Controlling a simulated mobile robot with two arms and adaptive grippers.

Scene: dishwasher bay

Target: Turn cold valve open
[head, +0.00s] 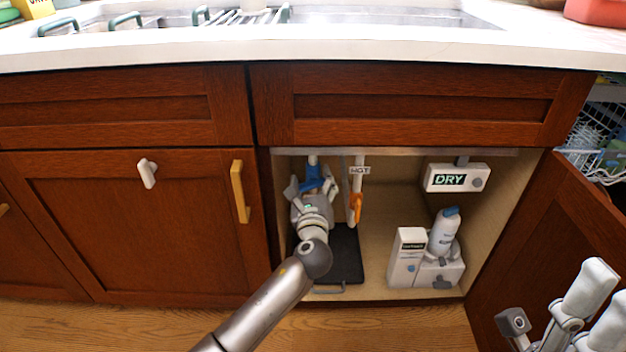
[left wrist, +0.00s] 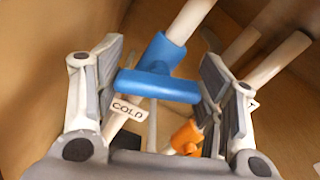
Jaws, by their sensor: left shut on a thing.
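The cold valve has a blue T-shaped handle (left wrist: 158,84) on a white pipe, with a COLD tag (left wrist: 128,108) beside it. In the left wrist view the handle lies crosswise between the two fingers. In the head view the blue handle (head: 314,176) shows at the upper left of the open cabinet, partly hidden by my gripper. My left gripper (head: 313,187) reaches into the cabinet and is shut on the handle. My right gripper (head: 602,300) is at the lower right, outside the cabinet, away from the valve; its finger gap is unclear.
An orange valve handle (head: 356,207) with a HOT tag (head: 360,170) hangs just right of my left gripper. A DRY box (head: 455,178), a bottle (head: 444,232) and a white carton (head: 407,257) are further right. The open cabinet door (head: 545,235) stands at right.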

